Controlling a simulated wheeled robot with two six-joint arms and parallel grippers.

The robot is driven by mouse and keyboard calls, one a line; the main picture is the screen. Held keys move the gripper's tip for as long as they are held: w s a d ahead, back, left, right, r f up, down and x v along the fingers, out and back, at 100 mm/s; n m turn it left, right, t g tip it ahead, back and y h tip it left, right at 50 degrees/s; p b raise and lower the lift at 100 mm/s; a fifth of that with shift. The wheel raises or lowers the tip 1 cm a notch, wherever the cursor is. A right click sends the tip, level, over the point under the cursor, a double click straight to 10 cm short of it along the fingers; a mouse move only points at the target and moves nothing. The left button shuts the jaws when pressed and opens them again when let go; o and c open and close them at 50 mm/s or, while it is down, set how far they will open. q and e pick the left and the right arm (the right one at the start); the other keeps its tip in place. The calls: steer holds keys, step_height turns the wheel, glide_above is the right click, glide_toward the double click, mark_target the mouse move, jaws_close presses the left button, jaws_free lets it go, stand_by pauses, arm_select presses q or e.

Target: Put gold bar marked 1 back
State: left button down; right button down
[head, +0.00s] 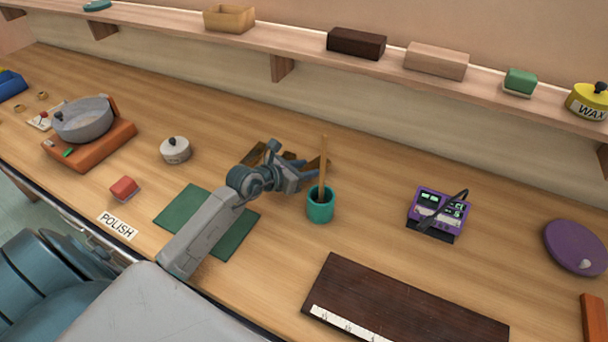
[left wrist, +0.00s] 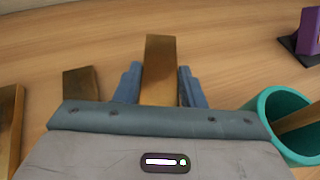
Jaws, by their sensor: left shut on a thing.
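My left gripper (head: 306,173) reaches over the bench behind the teal cup. In the left wrist view it is shut on a gold-brown bar (left wrist: 160,68), which stands out between the two blue fingers. No number shows on this bar, so I cannot tell if it is the one marked 1. Another gold-brown bar (left wrist: 80,84) lies left of the fingers, and a further one (left wrist: 9,125) is at the left edge. In the head view the bars (head: 257,153) are partly hidden behind my arm. My right gripper is not in view.
A teal cup (head: 320,210) holding an upright stick stands close to the gripper. A dark board (head: 420,303) with a white marked strip lies in front. A purple device (head: 427,198) is to the right, a green mat (head: 184,212) under my arm. Bare bench lies between cup and device.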

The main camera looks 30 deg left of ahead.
arm_select(q)
step_height(320, 180, down, 2)
steer(key=shift+s+f, duration=0.1)
steer(key=shift+f, duration=0.2)
steer(key=c, duration=0.9)
jaws_free()
steer(key=shift+f, duration=0.1)
steer(key=shift+p, duration=0.3)
steer(key=shift+s+a, duration=0.15)
steer(key=shift+s, duration=0.1)
steer(key=v, duration=1.1)
steer(key=shift+s+r, duration=0.2)
steer(key=shift+r, duration=0.05)
steer(key=shift+r, duration=0.1)
